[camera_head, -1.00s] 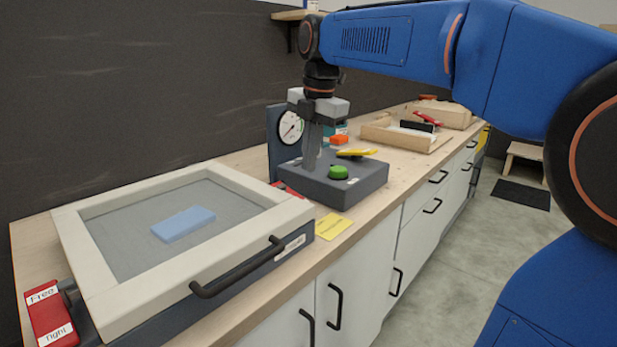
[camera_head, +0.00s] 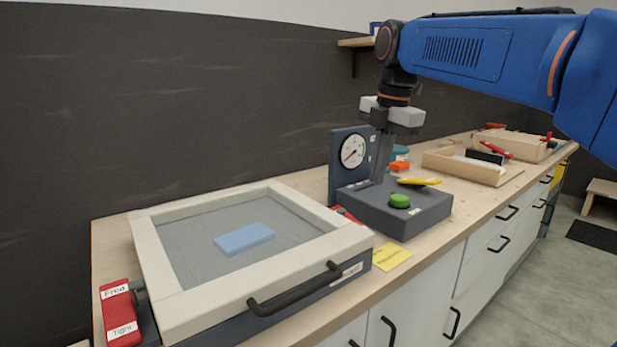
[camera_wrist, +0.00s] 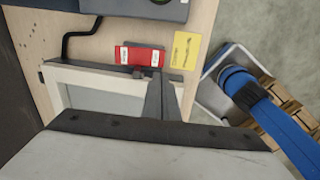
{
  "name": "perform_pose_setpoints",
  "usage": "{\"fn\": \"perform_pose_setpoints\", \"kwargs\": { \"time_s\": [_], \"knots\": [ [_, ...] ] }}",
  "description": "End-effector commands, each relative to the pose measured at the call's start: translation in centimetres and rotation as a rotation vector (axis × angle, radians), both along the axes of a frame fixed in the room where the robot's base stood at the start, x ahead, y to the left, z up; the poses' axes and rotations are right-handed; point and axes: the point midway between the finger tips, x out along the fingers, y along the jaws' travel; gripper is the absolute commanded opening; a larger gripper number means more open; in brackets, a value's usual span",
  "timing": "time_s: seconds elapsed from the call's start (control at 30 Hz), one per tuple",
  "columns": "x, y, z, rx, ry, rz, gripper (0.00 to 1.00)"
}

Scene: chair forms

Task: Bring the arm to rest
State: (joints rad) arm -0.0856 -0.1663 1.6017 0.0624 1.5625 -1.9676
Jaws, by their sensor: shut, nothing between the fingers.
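My gripper (camera_head: 381,182) hangs pointing down from my blue arm, with its fingers together and nothing between them. In the head view its tips appear in front of or above the dark control box (camera_head: 405,212), beside the round gauge (camera_head: 353,151); I cannot tell the exact gap. In the wrist view the closed fingers (camera_wrist: 165,100) show over the pale frame's edge, near a red label block (camera_wrist: 139,56). The arm is bent and reaches out over the worktop.
A pale-framed press (camera_head: 162,255) with a dark handle (camera_head: 295,289) holds a blue block (camera_head: 244,239). The box carries a green button (camera_head: 399,201) and a yellow object (camera_head: 419,181). A yellow note (camera_head: 391,257) lies in front. A wooden tray (camera_head: 478,168) stands farther right.

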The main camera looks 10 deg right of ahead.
Motion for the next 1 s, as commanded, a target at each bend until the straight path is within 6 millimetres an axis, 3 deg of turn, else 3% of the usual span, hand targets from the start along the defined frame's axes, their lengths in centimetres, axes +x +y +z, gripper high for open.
{"fn": "perform_pose_setpoints", "kwargs": {
  "time_s": [0.17,0.47,1.0],
  "knots": [
    [-3.0,-0.8,-2.1,0.028,-0.015,-0.222,0.0],
    [-9.8,-2.7,-8.5,0.129,-0.055,-0.786,0.0],
    [-21.4,-5.1,-23.1,0.412,-0.097,-1.742,0.0]
  ]
}}
